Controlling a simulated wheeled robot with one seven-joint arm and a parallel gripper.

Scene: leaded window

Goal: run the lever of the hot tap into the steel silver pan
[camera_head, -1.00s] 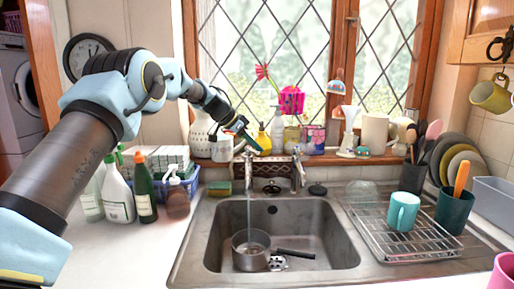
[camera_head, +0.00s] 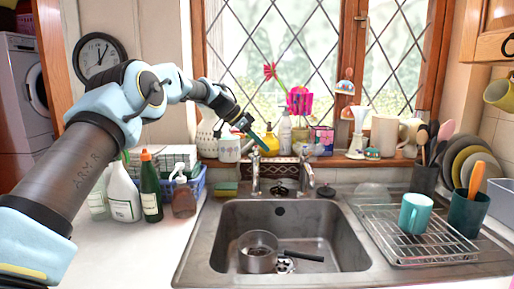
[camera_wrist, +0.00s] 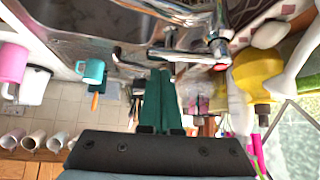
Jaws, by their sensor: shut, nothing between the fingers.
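The steel pan (camera_head: 258,260) stands in the left part of the sink with its black handle pointing right; I cannot make out its contents. The left tap (camera_head: 255,178) is above the back of the sink, and I see no stream from it. In the wrist view, a chrome tap with red marks (camera_wrist: 217,48), likely the hot one, is close to the fingertips. My gripper (camera_head: 266,147) is shut and empty, above and just behind the left tap. Its green fingers show together in the wrist view (camera_wrist: 159,74). Contact with the lever cannot be told.
A second tap (camera_head: 306,175) stands to the right. Flowers, bottles and jugs crowd the windowsill (camera_head: 345,160) behind. Spray bottles (camera_head: 122,192) stand left. A draining rack (camera_head: 420,240) with a teal mug (camera_head: 415,213) is right of the sink (camera_head: 345,258).

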